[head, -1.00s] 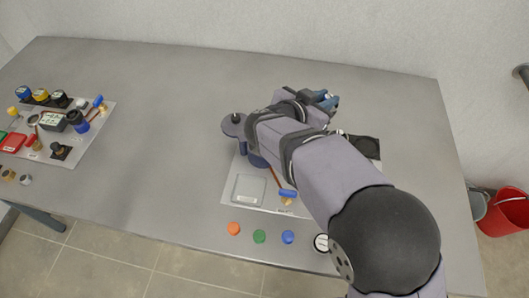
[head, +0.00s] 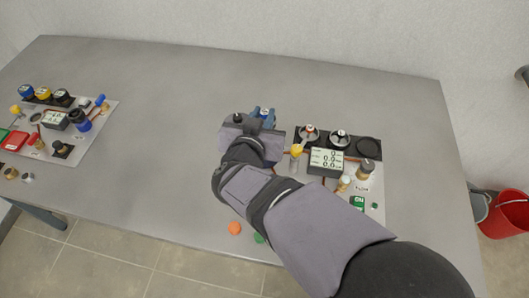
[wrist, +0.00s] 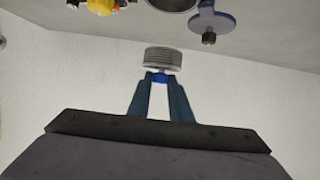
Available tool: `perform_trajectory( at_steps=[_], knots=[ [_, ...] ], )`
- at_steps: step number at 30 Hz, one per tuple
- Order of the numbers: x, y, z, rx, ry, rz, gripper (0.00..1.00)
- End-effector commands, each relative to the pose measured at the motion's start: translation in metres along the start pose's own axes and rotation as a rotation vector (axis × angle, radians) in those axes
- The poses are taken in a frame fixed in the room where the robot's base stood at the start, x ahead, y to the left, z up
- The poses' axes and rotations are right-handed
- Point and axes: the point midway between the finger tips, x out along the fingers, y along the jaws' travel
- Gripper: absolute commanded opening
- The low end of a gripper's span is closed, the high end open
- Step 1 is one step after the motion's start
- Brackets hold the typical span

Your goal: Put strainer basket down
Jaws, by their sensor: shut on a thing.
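The strainer basket (wrist: 163,58) is a grey ribbed cylinder with a blue part at the fingertips. My gripper (wrist: 160,80) is shut on this blue part, and the basket sits just beyond the fingertips. In the wrist view, the basket appears apart from the dark round opening (wrist: 172,3) and the blue-grey disc with a black knob (wrist: 209,22). In the head view, my gripper (head: 264,115) is at the back left corner of the right-hand board, beside the disc (head: 236,119). The basket is too small to make out clearly there, and my arm hides the board's left part.
The right board bears a display box (head: 325,161), gauges (head: 340,139) and a yellow-handled valve (head: 296,150). Another board (head: 98,117) with parts lies at left. Orange (head: 234,228) and green (head: 258,238) discs lie in front. The table (head: 175,110) between the boards is clear.

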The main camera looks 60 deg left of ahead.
Motion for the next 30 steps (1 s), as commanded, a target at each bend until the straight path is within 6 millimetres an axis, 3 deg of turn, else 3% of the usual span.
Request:
perform_trajectory(
  at_steps=[12, 23, 30],
  knots=[
    [0.02, 0.0, 0.047, -0.003, -0.001, 0.002, 0.0],
    [0.026, 0.0, 0.06, 0.0, 0.001, 0.003, 0.0],
    [0.036, 0.0, 0.085, -0.001, 0.0, 0.003, 0.0]
  ],
)
